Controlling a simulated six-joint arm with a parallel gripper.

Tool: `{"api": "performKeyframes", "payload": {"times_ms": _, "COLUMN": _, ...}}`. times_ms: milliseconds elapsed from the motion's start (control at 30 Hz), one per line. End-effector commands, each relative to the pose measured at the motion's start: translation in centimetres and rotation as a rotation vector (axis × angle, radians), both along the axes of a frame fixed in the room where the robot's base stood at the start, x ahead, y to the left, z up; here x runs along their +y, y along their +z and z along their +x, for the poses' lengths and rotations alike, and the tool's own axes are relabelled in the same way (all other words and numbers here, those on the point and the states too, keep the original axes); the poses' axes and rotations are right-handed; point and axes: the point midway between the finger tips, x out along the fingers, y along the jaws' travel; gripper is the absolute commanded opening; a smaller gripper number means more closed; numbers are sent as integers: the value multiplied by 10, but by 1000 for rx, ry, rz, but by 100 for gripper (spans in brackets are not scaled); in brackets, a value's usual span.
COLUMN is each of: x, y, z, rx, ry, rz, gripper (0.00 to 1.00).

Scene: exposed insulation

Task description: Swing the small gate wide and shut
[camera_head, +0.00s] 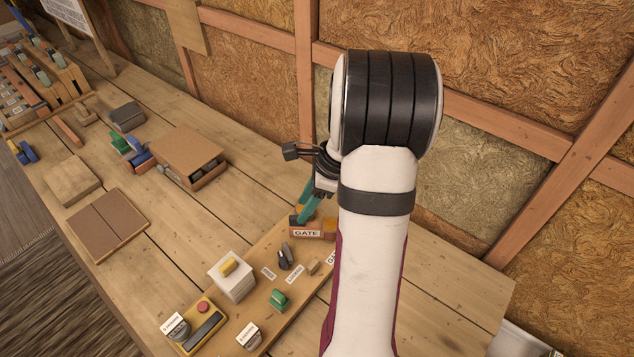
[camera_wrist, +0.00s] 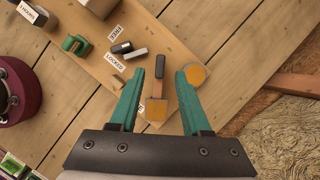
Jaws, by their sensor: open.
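The block labelled GATE (camera_head: 306,233) stands at the back end of a wooden board in the head view. My arm partly hides it. My gripper (camera_head: 308,204) hangs just above it with teal fingers. In the wrist view my gripper (camera_wrist: 170,72) is open, its fingers apart. A narrow wooden piece with an orange patch (camera_wrist: 155,110) shows between the fingers, nearer the left one. A round orange-topped piece (camera_wrist: 199,76) sits beside the right fingertip. I cannot tell whether either finger touches anything, or which piece swings.
The board (camera_head: 262,318) also carries a dark knob (camera_head: 286,257), a green piece (camera_head: 279,300), a white box (camera_head: 231,278) and a yellow switch box (camera_head: 197,330). FREE (camera_wrist: 118,33) and LOCKED (camera_wrist: 117,63) labels lie near the fingers. The insulated wall (camera_head: 470,180) is close behind.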

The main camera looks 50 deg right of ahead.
Motion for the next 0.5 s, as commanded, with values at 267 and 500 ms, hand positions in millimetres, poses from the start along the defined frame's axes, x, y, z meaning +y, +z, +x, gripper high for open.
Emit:
{"api": "performKeyframes", "payload": {"times_ms": 267, "x": -21, "y": 81, "z": -27, "rx": -2, "ry": -2, "rz": -6, "gripper": 48}}
{"api": "performKeyframes", "payload": {"times_ms": 500, "x": -28, "y": 111, "z": -37, "rx": 0, "ry": -1, "rz": -2, "gripper": 48}}
